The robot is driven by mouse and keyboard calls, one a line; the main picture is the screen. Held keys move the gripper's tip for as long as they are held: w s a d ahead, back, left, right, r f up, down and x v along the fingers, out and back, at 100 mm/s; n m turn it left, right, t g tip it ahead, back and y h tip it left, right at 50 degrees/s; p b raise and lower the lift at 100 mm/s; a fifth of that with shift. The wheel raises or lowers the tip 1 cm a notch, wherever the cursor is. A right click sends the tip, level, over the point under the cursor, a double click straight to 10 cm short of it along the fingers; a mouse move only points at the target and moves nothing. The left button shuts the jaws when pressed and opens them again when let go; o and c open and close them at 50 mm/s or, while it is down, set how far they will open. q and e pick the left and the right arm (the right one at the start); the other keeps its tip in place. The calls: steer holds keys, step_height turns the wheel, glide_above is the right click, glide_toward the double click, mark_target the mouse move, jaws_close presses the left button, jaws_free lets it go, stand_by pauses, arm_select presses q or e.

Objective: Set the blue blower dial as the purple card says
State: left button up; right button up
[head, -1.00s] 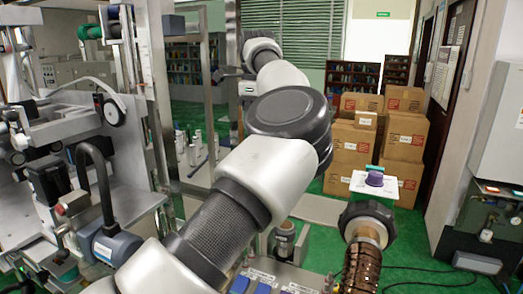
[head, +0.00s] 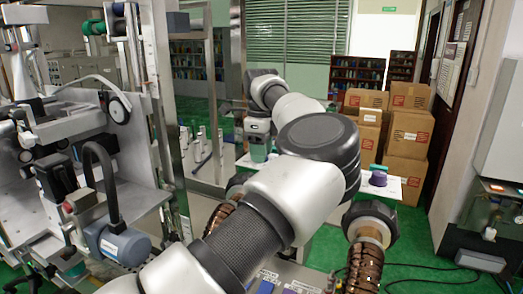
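My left arm crosses the middle of the head view. Its gripper (head: 258,140) hangs downward beyond the elbow, small and partly hidden, and its fingers cannot be made out clearly. A small purple object (head: 378,178) sits on a white plate (head: 392,188) right of my elbow; I cannot tell any card text. Small blue parts (head: 265,287) show on a labelled panel (head: 292,278) at the bottom edge, mostly cut off. I cannot tell whether one is the blower dial. My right gripper is not in view.
A brown ribbed cylinder (head: 365,268) with a black collar (head: 371,221) stands at lower right. Another ribbed cylinder (head: 218,218) shows left of my arm. A grey machine with a blue motor (head: 122,244) fills the left. Cardboard boxes (head: 408,135) stand behind; green floor is open at right.

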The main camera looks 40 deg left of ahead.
arm_select(q)
steer(key=c, duration=0.5)
steer(key=shift+o, duration=0.2)
steer(key=shift+m, duration=0.3)
steer(key=m+b, duration=0.1)
steer(key=m, duration=0.2)
steer(key=shift+b, duration=0.4)
steer(key=m+b, duration=0.1)
steer(key=m, duration=0.3)
steer(key=shift+s, duration=0.1)
steer(key=m+b, duration=0.2)
steer(key=m, duration=0.3)
steer(key=shift+m, duration=0.3)
steer(key=shift+r+m+b, duration=0.1)
steer(key=shift+m+b, duration=0.55)
steer(key=shift+m, duration=1.65)
